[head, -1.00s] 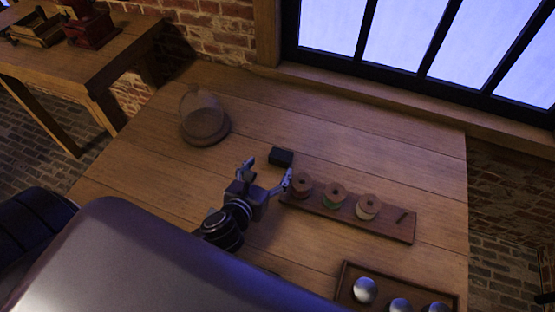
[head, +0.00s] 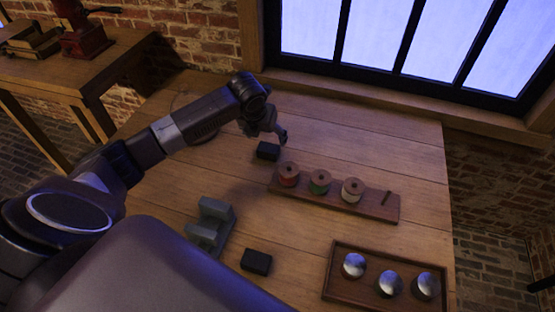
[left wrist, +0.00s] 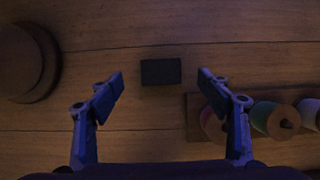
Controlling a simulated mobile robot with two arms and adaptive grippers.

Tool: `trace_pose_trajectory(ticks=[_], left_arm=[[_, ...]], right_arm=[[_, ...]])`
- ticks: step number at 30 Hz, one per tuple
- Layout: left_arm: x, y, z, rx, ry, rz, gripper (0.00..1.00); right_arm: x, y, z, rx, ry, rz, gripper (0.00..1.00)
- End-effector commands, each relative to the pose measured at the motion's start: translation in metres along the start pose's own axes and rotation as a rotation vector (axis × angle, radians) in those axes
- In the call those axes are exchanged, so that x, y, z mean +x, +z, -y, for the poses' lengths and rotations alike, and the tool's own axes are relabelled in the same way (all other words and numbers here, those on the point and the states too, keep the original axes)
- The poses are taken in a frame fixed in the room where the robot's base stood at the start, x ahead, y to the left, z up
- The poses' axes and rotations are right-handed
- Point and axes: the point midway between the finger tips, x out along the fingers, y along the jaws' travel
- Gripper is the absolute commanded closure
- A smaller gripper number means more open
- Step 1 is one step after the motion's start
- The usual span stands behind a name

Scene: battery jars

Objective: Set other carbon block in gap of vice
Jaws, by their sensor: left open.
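A black carbon block (head: 268,151) lies on the table just below my left gripper (head: 270,130) in the head view. In the left wrist view this block (left wrist: 161,72) lies between the two spread fingers (left wrist: 160,80), apart from both. The left gripper is open and empty, seemingly above the block. A second black block (head: 257,262) lies near the front of the table. The grey-green vice (head: 210,228) stands to its left, with a gap between its jaws; its lower part is hidden behind my body. My right gripper is not in view.
A wooden rack (head: 375,206) with red, green and cream spools lies right of the far block. A tray (head: 333,270) with three silvery round pieces is at front right. A round wooden base (left wrist: 22,62) is left of the block, mostly hidden by my arm in the head view.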

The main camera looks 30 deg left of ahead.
Motion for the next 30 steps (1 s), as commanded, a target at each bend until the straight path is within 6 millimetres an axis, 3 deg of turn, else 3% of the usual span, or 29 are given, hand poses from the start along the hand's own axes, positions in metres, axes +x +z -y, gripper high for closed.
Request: trace_pose_trajectory(ticks=[5,20,30], left_arm=[[0.007,0.0,-0.003,-0.005,-0.004,-0.024,0.29],[0.069,-0.012,0.0,-0.006,-0.005,-0.02,0.29],[0.074,-0.012,-0.001,-0.003,-0.005,-0.017,0.31]], right_arm=[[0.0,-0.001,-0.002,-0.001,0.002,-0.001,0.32],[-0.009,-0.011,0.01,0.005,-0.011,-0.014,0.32],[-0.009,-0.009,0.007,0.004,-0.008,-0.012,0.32]])
